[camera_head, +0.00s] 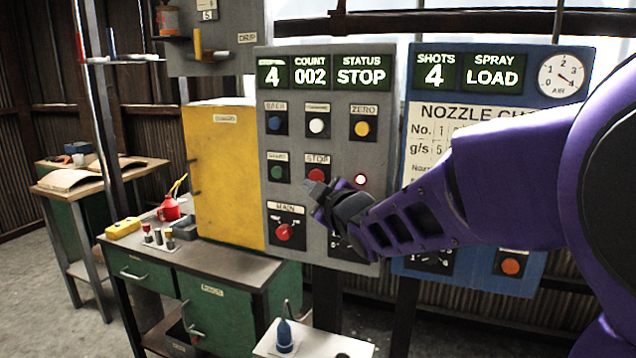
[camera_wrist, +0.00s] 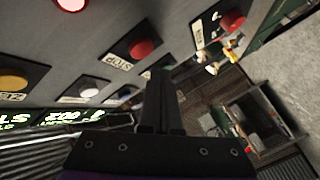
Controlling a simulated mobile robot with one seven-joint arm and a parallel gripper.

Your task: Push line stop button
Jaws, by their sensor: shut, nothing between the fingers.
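The red STOP button (camera_head: 316,175) is on the grey control panel (camera_head: 330,145), under a STOP label. It also shows in the wrist view (camera_wrist: 142,48), on a black plate with its label upside down. My gripper (camera_head: 316,190) is shut and empty, with its tips just below and close to the button in the head view. In the wrist view the closed fingers (camera_wrist: 160,75) point up, a little below and right of the button. I cannot tell whether they touch it. The panel's status display (camera_head: 361,76) reads STOP.
A lit red lamp (camera_head: 361,181) is right of the button. The red MAIN switch (camera_head: 284,232) is below left; a green button (camera_head: 276,173) is left. A white button (camera_head: 317,126) is above. A blue panel (camera_head: 571,70) stands right, a yellow cabinet (camera_head: 222,170) left.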

